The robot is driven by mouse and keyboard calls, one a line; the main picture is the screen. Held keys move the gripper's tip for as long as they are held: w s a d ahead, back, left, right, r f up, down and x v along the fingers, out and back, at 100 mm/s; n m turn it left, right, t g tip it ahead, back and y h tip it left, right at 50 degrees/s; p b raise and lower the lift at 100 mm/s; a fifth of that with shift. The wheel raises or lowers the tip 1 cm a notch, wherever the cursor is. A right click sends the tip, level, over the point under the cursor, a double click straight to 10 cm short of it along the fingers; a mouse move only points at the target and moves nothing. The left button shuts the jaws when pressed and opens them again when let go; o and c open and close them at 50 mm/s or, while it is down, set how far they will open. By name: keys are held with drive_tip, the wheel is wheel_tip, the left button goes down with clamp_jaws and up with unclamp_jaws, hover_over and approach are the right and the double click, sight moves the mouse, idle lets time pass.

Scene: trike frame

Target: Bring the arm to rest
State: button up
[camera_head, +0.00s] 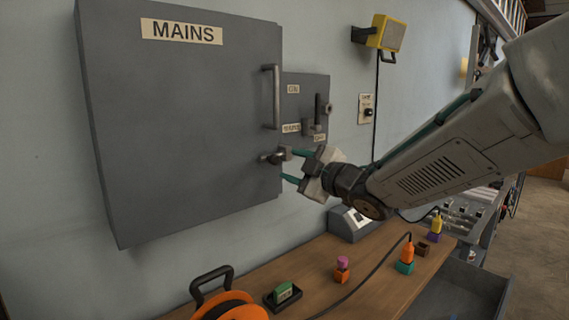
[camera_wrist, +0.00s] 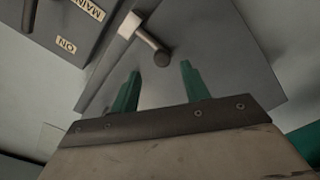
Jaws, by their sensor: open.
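My arm (camera_head: 440,165) reaches in from the right in the head view. My gripper (camera_head: 290,166) is at the lower right edge of the grey MAINS cabinet door (camera_head: 180,120). Its two green fingers are apart, with nothing seen between them. A small latch knob (camera_head: 272,157) on the door is close to the upper fingertip; I cannot tell if they touch. In the wrist view the open fingers (camera_wrist: 160,85) point toward the knob (camera_wrist: 150,50), which is just beyond them.
A smaller grey switch box (camera_head: 306,100) with a lever is right of the door. Below, a wooden bench (camera_head: 330,265) holds an orange cable reel (camera_head: 230,308), a green block in a tray (camera_head: 283,294), and several coloured plugs. A yellow lamp (camera_head: 385,33) hangs on the wall.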

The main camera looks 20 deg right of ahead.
drive_tip(key=shift+s+d, duration=0.1)
drive_tip(key=shift+s, duration=0.3)
drive_tip(key=s+d+f+m+g+h, duration=0.7)
drive_tip(key=d+f+m+h, duration=0.25)
drive_tip(key=f, duration=0.25)
drive_tip(key=s+a+m+g+y, duration=0.1)
drive_tip(key=s+a+m+g, duration=0.2)
drive_tip(key=s, duration=0.9)
drive_tip(key=s+a+f+m+g+y, duration=0.1)
drive_tip(key=s+a+m+g, duration=0.2)
drive_tip(key=s, duration=1)
drive_tip(key=shift+a+g, duration=0.35)
drive_tip(key=shift+g, duration=0.85)
